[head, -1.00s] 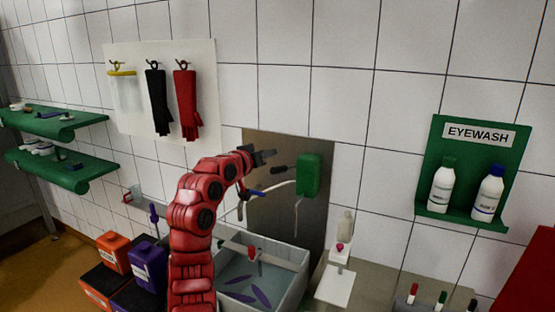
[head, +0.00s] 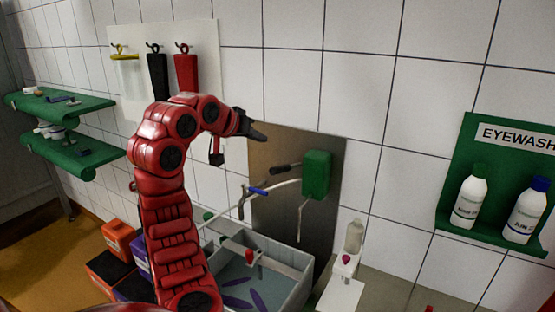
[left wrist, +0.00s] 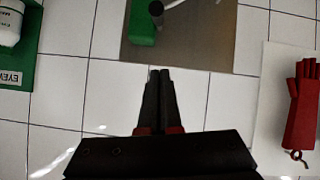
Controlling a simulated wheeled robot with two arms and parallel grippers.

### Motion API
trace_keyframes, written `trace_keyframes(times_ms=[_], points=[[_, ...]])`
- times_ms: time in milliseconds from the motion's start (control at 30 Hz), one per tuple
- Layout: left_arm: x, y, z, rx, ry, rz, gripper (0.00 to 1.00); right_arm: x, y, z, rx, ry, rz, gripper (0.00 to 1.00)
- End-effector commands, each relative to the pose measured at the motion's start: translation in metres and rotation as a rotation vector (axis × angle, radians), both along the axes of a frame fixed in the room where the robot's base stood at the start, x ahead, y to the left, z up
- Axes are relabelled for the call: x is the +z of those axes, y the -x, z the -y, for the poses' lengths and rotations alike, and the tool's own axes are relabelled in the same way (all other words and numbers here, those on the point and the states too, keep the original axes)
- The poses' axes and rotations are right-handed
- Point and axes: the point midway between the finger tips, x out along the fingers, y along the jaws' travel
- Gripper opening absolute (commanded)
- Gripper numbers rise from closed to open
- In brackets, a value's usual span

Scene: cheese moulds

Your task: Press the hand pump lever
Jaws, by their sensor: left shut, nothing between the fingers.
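The hand pump is a green box (head: 316,175) on a steel wall plate (head: 268,149), with a dark lever (head: 284,168) sticking out to its left. My left gripper (head: 262,136) is shut and empty, above and left of the lever in the head view, apart from it. In the left wrist view the shut fingers (left wrist: 160,74) point toward the plate (left wrist: 195,50). There the green box (left wrist: 143,25) and the lever's dark round end (left wrist: 156,8) show beyond the fingertips, partly cut off by the top edge. My right gripper is not in view.
A basin (head: 297,268) stands below the plate. A hose with a blue grip (head: 258,191) hangs left of the pump. Gloves (head: 187,72) hang at upper left, green shelves (head: 75,148) stand left, and an eyewash holder (head: 485,238) is at right.

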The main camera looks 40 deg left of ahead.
Motion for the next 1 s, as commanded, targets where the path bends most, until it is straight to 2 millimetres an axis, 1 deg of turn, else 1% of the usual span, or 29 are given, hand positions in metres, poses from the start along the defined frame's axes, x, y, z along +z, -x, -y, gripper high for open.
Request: trace_keyframes(times_ms=[167,400,433,467,500,667,733,767,1000], points=[[-0.005,-0.006,-0.002,-0.001,0.001,0.002,0.00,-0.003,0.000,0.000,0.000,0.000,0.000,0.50],[-0.015,-0.021,-0.004,-0.002,0.001,0.002,0.00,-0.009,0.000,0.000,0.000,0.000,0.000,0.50],[-0.015,-0.029,-0.004,-0.004,0.003,0.001,0.00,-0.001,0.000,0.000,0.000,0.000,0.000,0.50],[-0.018,-0.035,-0.006,-0.005,0.004,0.001,0.00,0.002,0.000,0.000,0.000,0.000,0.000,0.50],[-0.024,-0.043,-0.007,-0.004,0.005,-0.001,0.00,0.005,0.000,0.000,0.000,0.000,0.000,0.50],[-0.040,-0.072,-0.013,-0.004,0.007,-0.003,0.00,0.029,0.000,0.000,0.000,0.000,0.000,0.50],[-0.050,-0.085,-0.015,-0.004,0.007,-0.005,0.00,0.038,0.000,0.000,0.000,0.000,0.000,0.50],[-0.055,-0.083,-0.017,0.001,0.004,-0.003,0.00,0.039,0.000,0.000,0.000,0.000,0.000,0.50],[-0.078,-0.075,-0.010,0.000,0.001,-0.002,0.00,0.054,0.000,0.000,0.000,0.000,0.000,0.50]])
